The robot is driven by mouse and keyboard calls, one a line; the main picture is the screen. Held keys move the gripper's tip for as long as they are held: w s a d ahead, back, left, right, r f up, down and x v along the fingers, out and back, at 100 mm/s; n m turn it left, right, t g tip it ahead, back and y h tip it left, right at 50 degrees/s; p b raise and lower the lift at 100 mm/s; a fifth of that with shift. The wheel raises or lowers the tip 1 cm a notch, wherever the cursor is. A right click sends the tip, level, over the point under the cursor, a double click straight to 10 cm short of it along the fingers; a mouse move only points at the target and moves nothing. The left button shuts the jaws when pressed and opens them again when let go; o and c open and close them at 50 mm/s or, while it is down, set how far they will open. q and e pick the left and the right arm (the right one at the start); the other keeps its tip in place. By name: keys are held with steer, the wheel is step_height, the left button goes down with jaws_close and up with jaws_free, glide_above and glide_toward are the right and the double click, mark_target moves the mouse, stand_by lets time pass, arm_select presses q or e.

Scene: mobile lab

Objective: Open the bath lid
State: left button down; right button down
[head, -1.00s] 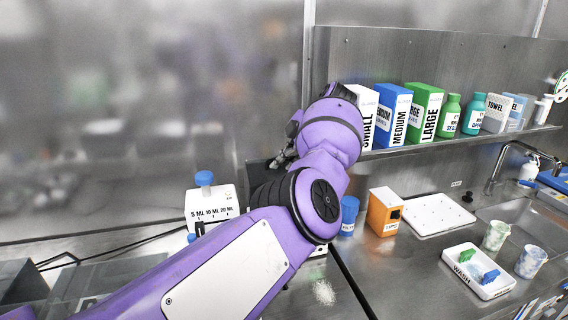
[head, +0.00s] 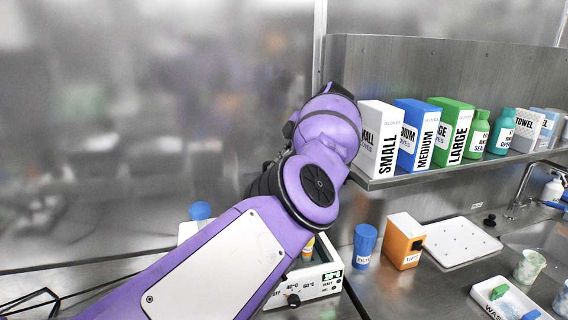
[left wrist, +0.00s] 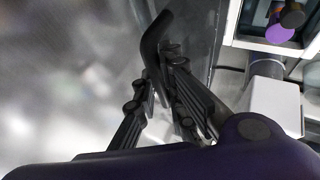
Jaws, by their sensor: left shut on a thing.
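The bath (head: 318,284) is a white unit with a dial and a small green display, partly hidden behind my left arm in the head view. In the left wrist view, my left gripper (left wrist: 166,104) is shut on a black curved handle (left wrist: 152,50). A dark grey panel, which looks like the bath lid (left wrist: 200,30), stands beside the handle. The open bath well (left wrist: 270,42) shows at the upper right with coloured caps in it. In the head view the left gripper and the lid are hidden behind my purple arm. My right gripper is not in view.
A blue-capped pipette or dispenser unit (head: 200,212) stands behind my arm. A blue tub (head: 365,243) and an orange box (head: 403,243) stand right of the bath. A shelf (head: 385,181) with glove boxes runs above. A white wash tray (head: 490,296) lies at right.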

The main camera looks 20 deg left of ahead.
arm_select(q)
steer(key=shift+s+a+f, duration=0.1)
steer(key=shift+a+f, duration=0.05)
steer(key=shift+a, duration=0.05)
steer(key=c, duration=1.8)
jaws_free()
steer(key=shift+a, duration=0.1)
steer(key=shift+c, duration=0.2)
steer(key=shift+s+a, duration=0.1)
steer(key=shift+a, duration=0.05)
steer(key=shift+d+r, duration=0.35)
steer(key=shift+d, duration=0.1)
steer(key=v, duration=0.6)
steer(key=shift+r, duration=0.3)
